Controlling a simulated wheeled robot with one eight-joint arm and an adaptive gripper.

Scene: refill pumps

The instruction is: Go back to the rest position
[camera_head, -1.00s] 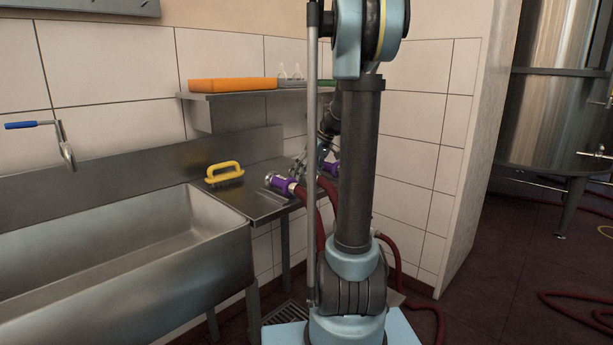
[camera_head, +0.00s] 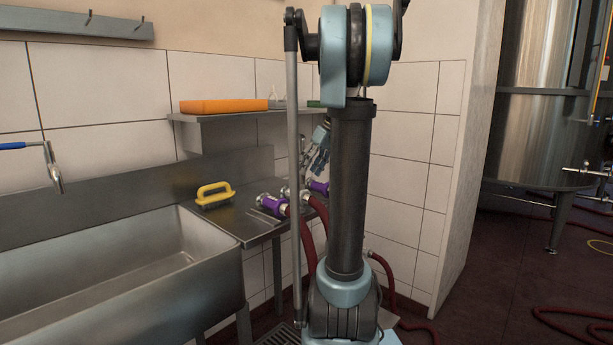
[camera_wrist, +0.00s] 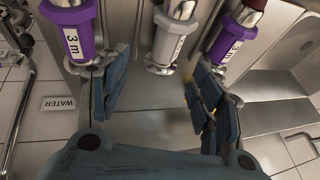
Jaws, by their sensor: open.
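My gripper (camera_head: 320,152) shows partly behind my arm, raised above the steel drainboard by the wall. In the wrist view my gripper (camera_wrist: 158,85) has its blue-grey fingers spread apart with nothing between them. Beyond the fingertips are a purple hose coupling marked "3 m" (camera_wrist: 80,40) at left, a silver coupling with a white label (camera_wrist: 166,42) in the middle, and a second purple "3 m" coupling (camera_wrist: 232,38) at right. In the head view the purple couplings (camera_head: 272,205) lie on the drainboard, clear of the fingers.
A wall shelf (camera_head: 220,117) holds an orange tray (camera_head: 222,105). Red hoses (camera_head: 308,245) hang beside my arm. A steel tank (camera_head: 540,120) stands at right.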

